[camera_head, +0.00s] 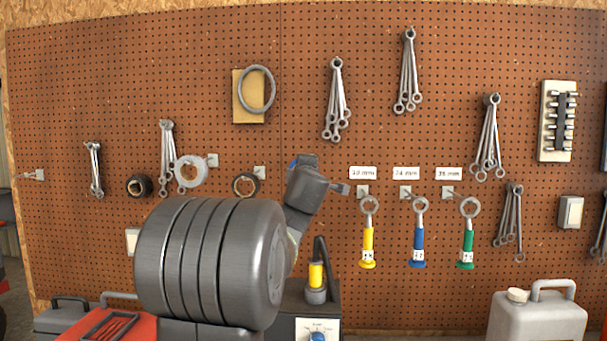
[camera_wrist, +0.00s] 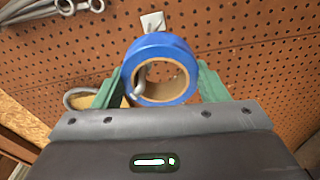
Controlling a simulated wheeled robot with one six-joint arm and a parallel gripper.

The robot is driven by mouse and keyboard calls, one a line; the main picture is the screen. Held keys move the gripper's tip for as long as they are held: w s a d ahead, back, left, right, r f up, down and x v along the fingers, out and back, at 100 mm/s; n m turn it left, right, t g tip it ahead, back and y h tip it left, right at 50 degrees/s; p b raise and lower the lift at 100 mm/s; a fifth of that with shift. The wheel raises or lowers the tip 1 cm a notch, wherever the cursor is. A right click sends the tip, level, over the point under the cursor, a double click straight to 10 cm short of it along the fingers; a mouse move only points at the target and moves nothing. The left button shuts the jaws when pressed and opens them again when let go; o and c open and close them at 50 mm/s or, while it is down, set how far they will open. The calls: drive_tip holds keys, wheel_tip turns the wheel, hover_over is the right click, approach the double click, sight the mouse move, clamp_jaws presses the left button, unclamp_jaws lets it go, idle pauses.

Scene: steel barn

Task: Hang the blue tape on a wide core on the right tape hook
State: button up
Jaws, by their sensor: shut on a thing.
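The blue tape (camera_wrist: 160,46) is a blue roll on a wide brown core. My gripper (camera_wrist: 160,85) is shut on it, with a green finger at each side of the roll. A white hook plate (camera_wrist: 152,22) sits on the pegboard just beyond the roll, and a grey hook end (camera_wrist: 139,88) shows inside the core's opening. I cannot tell whether the core rests on the hook. In the head view my gripper (camera_head: 303,165) is at the pegboard, with only a sliver of blue tape (camera_head: 293,163) showing; the hook there is hidden.
To the left hang a dark roll with a brown core (camera_head: 237,185), a pale roll (camera_head: 190,184) and a black roll (camera_head: 132,187). To the right hang ring tools with yellow (camera_head: 367,245), blue (camera_head: 418,245) and green (camera_head: 467,243) handles. Wrenches (camera_head: 335,95) hang above.

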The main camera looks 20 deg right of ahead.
drive_tip(key=o, duration=1.1)
drive_tip(key=shift+c, duration=0.2)
drive_tip(key=v, duration=1.3)
drive_tip(key=shift+s+b, duration=0.3)
drive_tip(key=shift+s, duration=0.1)
drive_tip(key=shift+w+a, duration=0.1)
drive_tip(key=shift+w, duration=0.05)
drive_tip(key=x, duration=1.3)
drive_tip(key=shift+r+p, duration=0.2)
drive_tip(key=shift+p, duration=0.25)
